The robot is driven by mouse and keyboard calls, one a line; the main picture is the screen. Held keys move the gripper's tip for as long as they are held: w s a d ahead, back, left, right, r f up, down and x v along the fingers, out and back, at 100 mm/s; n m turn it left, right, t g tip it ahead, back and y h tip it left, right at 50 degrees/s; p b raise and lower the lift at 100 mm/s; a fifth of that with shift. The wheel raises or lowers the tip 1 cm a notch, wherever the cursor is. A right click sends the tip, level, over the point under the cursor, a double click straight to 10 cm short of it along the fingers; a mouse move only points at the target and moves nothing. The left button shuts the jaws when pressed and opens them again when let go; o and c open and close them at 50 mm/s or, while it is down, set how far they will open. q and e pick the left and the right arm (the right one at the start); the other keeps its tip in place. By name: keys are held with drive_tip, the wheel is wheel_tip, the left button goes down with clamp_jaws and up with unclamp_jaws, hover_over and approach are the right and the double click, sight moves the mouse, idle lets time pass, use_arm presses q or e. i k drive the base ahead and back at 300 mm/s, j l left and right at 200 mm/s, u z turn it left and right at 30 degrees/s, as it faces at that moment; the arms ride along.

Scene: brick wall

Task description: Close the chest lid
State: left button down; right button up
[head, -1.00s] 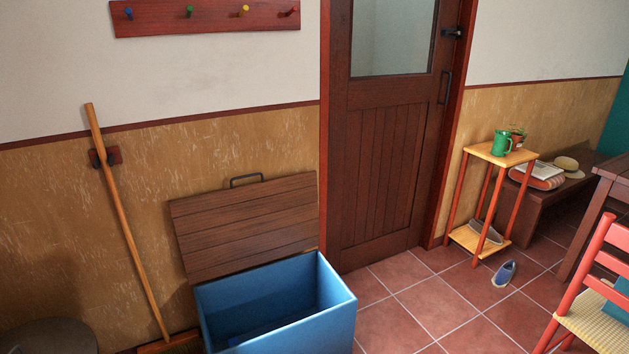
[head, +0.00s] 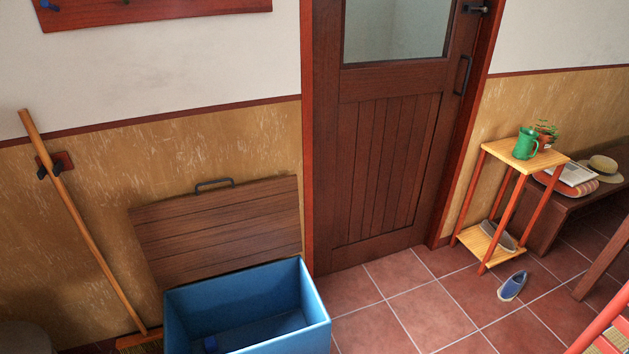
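A blue chest (head: 318,312) stands on the floor against the wall, left of the door, its lower front cut off by the picture's bottom edge. Its brown wooden lid (head: 220,228) is open, standing up and leaning back near the wall. A dark handle (head: 214,184) sits on the lid's top edge. Neither of my grippers is in view.
A broom (head: 85,225) leans on the wall left of the chest. A small stand (head: 492,150) with a green mug (head: 526,144) is right of the closed door (head: 385,150). A blue shoe (head: 512,286) lies on the tiles. The tiled floor (head: 415,312) right of the chest is mostly clear.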

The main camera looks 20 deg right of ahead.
sight(187, 238)
drive_tip(key=i+l, duration=0.15)
drive_tip(key=l, duration=0.25)
drive_tip(key=i+l+u, duration=0.15)
drive_tip(key=l, duration=0.25)
drive_tip(key=i+l, duration=0.2)
drive_tip(key=l, duration=0.2)
drive_tip(key=i+l+u, duration=0.15)
drive_tip(key=l, duration=0.3)
drive_tip(key=i+l, duration=0.1)
drive_tip(key=l, duration=0.3)
drive_tip(key=i+l+u, duration=0.1)
drive_tip(key=l, duration=0.35)
drive_tip(key=i+l+u, duration=0.1)
drive_tip(key=l, duration=0.35)
drive_tip(key=i, duration=0.05)
